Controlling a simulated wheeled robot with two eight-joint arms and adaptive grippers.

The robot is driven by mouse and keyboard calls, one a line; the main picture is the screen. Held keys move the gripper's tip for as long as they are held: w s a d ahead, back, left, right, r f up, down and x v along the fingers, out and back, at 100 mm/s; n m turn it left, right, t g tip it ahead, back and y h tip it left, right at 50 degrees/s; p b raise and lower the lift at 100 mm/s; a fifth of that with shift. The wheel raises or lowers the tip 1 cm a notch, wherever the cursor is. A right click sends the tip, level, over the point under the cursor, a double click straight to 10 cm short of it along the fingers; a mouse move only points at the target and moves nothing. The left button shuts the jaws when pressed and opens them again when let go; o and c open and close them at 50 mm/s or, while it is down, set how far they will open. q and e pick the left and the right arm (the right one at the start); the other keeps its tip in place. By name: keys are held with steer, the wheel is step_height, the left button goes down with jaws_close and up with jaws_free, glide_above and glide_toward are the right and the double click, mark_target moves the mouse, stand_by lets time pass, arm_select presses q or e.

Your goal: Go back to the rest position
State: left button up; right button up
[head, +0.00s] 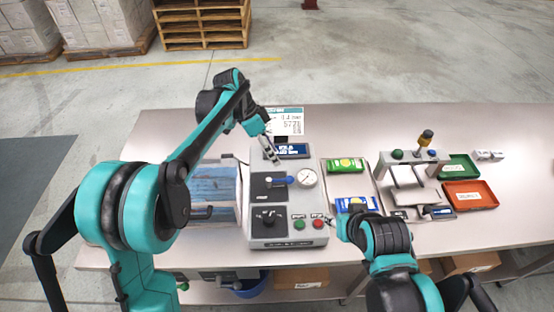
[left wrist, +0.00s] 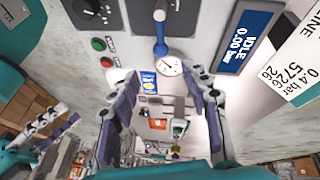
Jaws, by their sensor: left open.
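My left gripper (head: 271,152) is over the back part of the grey control panel (head: 258,185), near its display (head: 293,150). In the left wrist view its two fingers (left wrist: 165,112) are spread apart with nothing between them. The blue lever (head: 277,181) and round gauge (head: 307,178) on the panel are apart from the fingers. My right gripper (head: 338,222) is low at the panel's front right corner, mostly hidden by its own wrist; its jaw opening cannot be made out.
A press-like fixture (head: 412,160), a green tray (head: 460,166) and a red tray (head: 469,194) stand farther right. A blue picture-like plate (head: 211,186) is left. The bench's back left is clear.

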arm_select(q)
steer(key=shift+r, duration=0.1)
stand_by(0.4)
steer(key=s+a+r+n+t+y+b, duration=0.25)
steer(key=s+a+n+t, duration=0.25)
steer(key=s+a+n, duration=0.5)
steer(key=s+a+f+n+t+y+b, duration=0.1)
steer(key=s+a+f+n, duration=0.1)
steer(key=s+a+f, duration=0.2)
steer(key=s+a+f+n+t+y+b, duration=0.1)
steer(key=s+a+f+n+t, duration=0.1)
steer(key=s+a, duration=0.3)
steer(key=s+f+n, duration=0.1)
steer(key=s, duration=0.3)
steer(key=shift+f, duration=0.35)
steer(key=shift+s, duration=0.1)
stand_by(0.4)
